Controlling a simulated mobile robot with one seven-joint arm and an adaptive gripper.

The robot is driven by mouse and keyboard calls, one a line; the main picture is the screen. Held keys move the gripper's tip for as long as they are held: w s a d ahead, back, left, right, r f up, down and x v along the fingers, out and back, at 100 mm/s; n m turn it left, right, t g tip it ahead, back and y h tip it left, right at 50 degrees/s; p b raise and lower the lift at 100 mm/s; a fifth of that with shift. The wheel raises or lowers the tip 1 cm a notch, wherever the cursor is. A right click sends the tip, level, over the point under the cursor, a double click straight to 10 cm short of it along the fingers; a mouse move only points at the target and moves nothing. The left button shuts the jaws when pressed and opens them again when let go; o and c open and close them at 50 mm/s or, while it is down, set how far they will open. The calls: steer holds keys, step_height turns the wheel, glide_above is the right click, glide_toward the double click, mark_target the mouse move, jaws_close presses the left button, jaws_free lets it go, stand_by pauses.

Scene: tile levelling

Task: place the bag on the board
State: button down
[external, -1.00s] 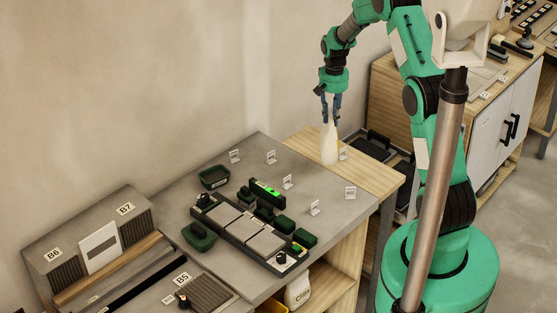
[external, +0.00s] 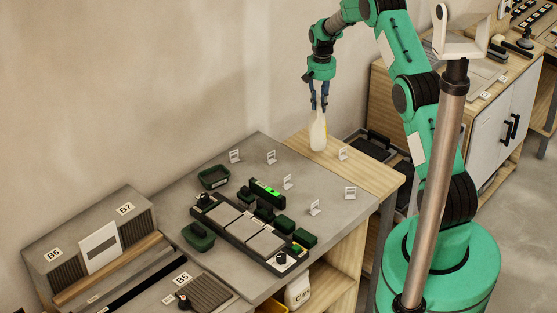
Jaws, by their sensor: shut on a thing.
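My gripper (external: 319,103) is shut on the top of a pale bag (external: 318,133), which hangs upright below the fingers. The bag appears in front of the far edge of the light wooden board (external: 362,174) at the right end of the grey bench. It looks slightly above the board, but I cannot tell the exact gap.
On the grey bench (external: 255,150) stand several small white label holders, dark green trays (external: 198,237) and a black frame with grey tiles (external: 265,242). A container marked Clips (external: 298,291) sits on the shelf below. Most of the wooden board is clear.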

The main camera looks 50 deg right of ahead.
steer(key=shift+w+d+p, duration=0.15)
steer(key=shift+w+d, duration=0.25)
steer(key=shift+w, duration=0.35)
steer(key=shift+w+d+p, duration=0.1)
steer(key=shift+w+d, duration=0.25)
steer(key=shift+w, duration=0.35)
steer(key=shift+w+d+p, duration=0.15)
steer(key=shift+w+d, duration=0.25)
steer(key=shift+w, duration=0.35)
steer(key=shift+f, duration=0.1)
steer(key=shift+f+p, duration=0.5)
steer(key=shift+f, duration=1.35)
steer(key=c, duration=1.5)
jaws_free()
steer(key=shift+s+f, duration=0.1)
step_height(320, 180, up, 12)
steer(key=shift+r+b, duration=0.15)
steer(key=shift+b, duration=0.95)
